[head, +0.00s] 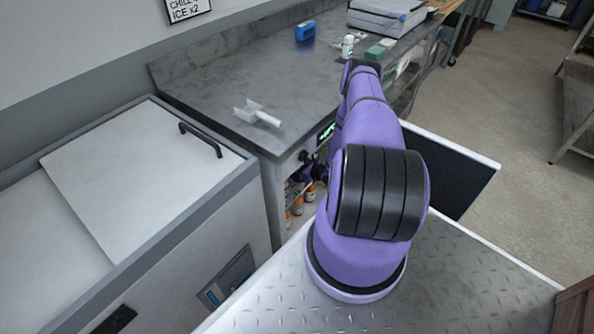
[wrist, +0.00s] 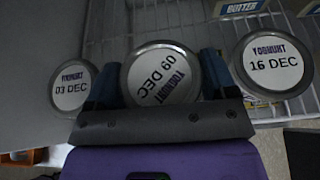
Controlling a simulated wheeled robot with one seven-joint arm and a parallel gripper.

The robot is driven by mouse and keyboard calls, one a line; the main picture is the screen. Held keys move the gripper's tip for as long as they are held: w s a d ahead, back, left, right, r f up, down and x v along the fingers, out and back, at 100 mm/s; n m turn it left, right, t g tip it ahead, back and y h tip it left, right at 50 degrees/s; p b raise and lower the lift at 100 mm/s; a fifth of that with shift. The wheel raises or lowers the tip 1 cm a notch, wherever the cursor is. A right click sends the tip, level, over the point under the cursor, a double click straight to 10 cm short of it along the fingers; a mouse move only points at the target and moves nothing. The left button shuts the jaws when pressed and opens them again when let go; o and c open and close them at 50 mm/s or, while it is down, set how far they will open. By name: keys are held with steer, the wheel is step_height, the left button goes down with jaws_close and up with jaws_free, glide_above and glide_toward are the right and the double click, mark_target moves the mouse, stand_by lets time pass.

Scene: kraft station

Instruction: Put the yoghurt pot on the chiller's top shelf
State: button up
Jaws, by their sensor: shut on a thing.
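In the wrist view my gripper (wrist: 158,78) is shut on a round yoghurt pot (wrist: 160,80) whose lid reads "YOGHURT 09 DEC". One blue finger presses each side of it, and I look down on the lid. A second pot (wrist: 73,87) marked "03 DEC" is left of the fingers. A third pot (wrist: 272,65) marked "16 DEC" is close on the right. A wire shelf (wrist: 107,28) shows behind the pots; whether the held pot rests on it I cannot tell. In the head view my arm hides most of the open chiller (head: 297,190) under the counter.
A butter pack (wrist: 238,8) lies behind the pots, with another at the top right corner. A plain grey panel (wrist: 35,40) is on the left. The open chiller door (head: 465,180) stands right of my arm.

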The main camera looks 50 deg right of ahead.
steer(key=shift+w+f, duration=0.6)
steer(key=shift+f, duration=0.15)
steer(key=o, duration=1)
steer(key=shift+f, duration=0.1)
steer(key=shift+s+r, duration=0.1)
steer(key=shift+r, duration=0.1)
steer(key=v, duration=1.1)
steer(key=shift+s+r, duration=0.1)
steer(key=shift+s, duration=0.3)
